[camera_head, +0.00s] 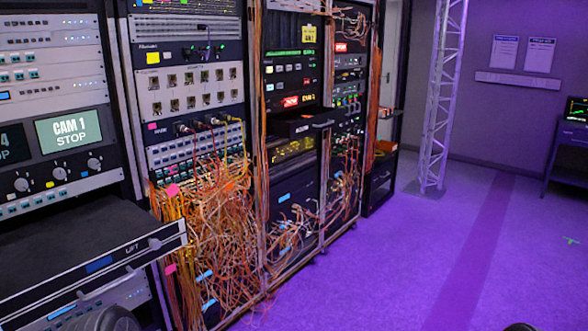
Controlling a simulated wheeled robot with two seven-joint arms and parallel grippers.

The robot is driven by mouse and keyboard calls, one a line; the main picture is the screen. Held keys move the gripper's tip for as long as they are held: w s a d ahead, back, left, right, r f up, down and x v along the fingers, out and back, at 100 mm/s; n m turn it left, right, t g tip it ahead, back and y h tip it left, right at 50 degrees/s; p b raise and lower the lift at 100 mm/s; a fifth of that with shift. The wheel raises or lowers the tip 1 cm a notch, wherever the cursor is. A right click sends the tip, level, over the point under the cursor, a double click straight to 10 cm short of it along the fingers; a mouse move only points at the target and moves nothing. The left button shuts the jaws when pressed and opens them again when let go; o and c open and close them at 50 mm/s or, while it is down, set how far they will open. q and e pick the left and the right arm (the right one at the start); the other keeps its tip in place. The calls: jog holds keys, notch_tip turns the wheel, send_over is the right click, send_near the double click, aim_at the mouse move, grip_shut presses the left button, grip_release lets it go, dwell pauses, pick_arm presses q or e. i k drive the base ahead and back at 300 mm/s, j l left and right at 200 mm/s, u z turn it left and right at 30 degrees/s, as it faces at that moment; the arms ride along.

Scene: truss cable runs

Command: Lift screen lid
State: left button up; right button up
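A pulled-out rack drawer with a flat dark lid (85,240) juts from the rack at the lower left. The lid lies flat and closed. Dark rounded shapes that seem to be parts of my arms show at the bottom edge, below the drawer and at the lower right. Neither gripper's fingers show, and nothing is seen touching the lid.
Above the drawer is a panel with a CAM 1 STOP screen (69,131) and knobs. Tangled orange cables (215,205) hang just right of the drawer. A second black drawer (301,122) sticks out farther back. Purple floor (400,260) is open to the right, with a truss (437,110) beyond.

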aim_at(38, 266)
jog(key=u, duration=1.25)
